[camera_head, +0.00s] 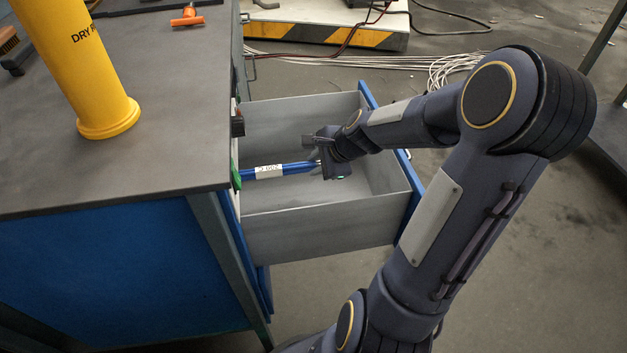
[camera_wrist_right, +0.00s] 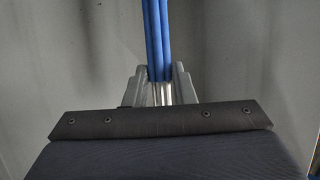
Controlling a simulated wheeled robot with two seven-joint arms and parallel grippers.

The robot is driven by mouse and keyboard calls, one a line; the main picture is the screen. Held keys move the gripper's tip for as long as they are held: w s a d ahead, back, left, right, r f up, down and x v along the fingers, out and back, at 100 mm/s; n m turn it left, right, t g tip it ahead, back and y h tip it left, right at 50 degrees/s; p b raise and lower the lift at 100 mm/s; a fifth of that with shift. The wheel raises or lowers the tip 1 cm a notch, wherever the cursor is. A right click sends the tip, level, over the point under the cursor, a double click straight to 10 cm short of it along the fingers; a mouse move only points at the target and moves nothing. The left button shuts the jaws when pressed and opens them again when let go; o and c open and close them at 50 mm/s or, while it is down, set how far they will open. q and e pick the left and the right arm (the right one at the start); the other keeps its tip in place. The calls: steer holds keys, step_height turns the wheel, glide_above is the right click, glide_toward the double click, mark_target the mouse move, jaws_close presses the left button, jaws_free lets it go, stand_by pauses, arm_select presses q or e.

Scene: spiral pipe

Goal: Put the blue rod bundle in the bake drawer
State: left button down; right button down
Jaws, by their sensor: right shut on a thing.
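The blue rod bundle (camera_head: 281,170) has a white label reading 200 C and a green end at its left. In the head view it lies level within the outline of the open grey drawer (camera_head: 330,219). My right gripper (camera_head: 322,165) is shut on the bundle's right end. In the right wrist view the gripper fingers (camera_wrist_right: 160,88) close around the blue rods (camera_wrist_right: 158,38), with a silvery part between the fingers. I cannot tell whether the bundle touches the drawer floor. My left gripper is not in view.
The drawer is pulled out from a blue bench with a dark top (camera_head: 150,110). A yellow tube (camera_head: 85,65) stands on the bench, with an orange tool (camera_head: 187,17) behind it. Cables and a black-and-yellow striped platform (camera_head: 330,36) lie on the floor beyond.

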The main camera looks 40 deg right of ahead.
steer(key=shift+f+b, duration=0.85)
steer(key=shift+f, duration=0.8)
steer(key=shift+f+b, duration=0.55)
steer(key=shift+f, duration=0.1)
steer(key=c, duration=1.2)
jaws_free()
